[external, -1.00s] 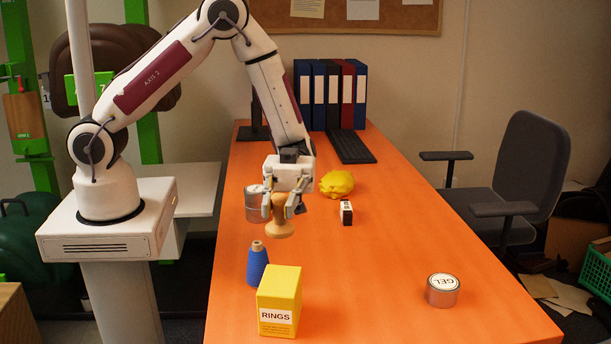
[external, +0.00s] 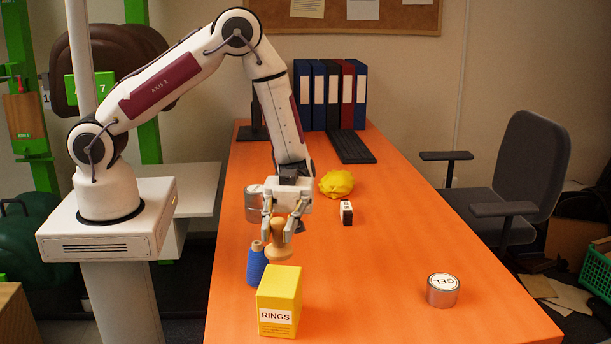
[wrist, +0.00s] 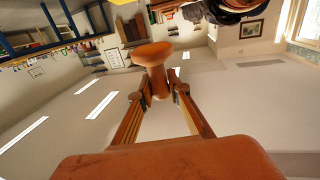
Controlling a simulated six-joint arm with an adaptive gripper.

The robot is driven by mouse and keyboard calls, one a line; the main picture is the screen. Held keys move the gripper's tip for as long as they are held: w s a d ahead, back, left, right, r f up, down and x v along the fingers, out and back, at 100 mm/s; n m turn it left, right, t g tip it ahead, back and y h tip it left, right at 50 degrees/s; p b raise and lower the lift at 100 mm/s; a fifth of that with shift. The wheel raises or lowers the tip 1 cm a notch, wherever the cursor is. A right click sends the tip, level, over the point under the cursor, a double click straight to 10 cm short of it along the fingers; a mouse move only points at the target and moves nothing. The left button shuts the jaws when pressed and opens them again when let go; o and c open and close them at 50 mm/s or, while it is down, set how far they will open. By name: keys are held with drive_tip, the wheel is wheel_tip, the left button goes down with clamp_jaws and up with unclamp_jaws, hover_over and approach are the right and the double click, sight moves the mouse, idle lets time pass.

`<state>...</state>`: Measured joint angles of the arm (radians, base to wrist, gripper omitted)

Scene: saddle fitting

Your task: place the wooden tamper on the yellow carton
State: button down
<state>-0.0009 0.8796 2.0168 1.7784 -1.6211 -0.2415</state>
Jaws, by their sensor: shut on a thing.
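The wooden tamper (external: 278,249) is held upright in my gripper (external: 281,230), with its wide round base downward. In the wrist view the tamper (wrist: 153,58) sits between the two fingertips of my gripper (wrist: 161,92), which are shut on it. The yellow carton (external: 280,292), labelled RINGS, stands on the orange table in front of the tamper, nearer the camera. The tamper is above and just behind the carton, apart from it. Nothing rests on the carton's top.
A grey can (external: 253,204), a yellow lump (external: 336,184) and a small black-and-white box (external: 346,213) are farther back. A GEL tin (external: 442,291) stands right. The table's middle is clear.

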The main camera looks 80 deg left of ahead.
sight(279, 252)
drive_tip(key=shift+f, duration=0.7)
drive_tip(key=shift+f, duration=1.85)
drive_tip(key=shift+f, duration=0.15)
drive_tip(key=c, duration=1.9)
unclamp_jaws()
drive_tip(key=shift+a, duration=0.1)
drive_tip(key=v, duration=1.2)
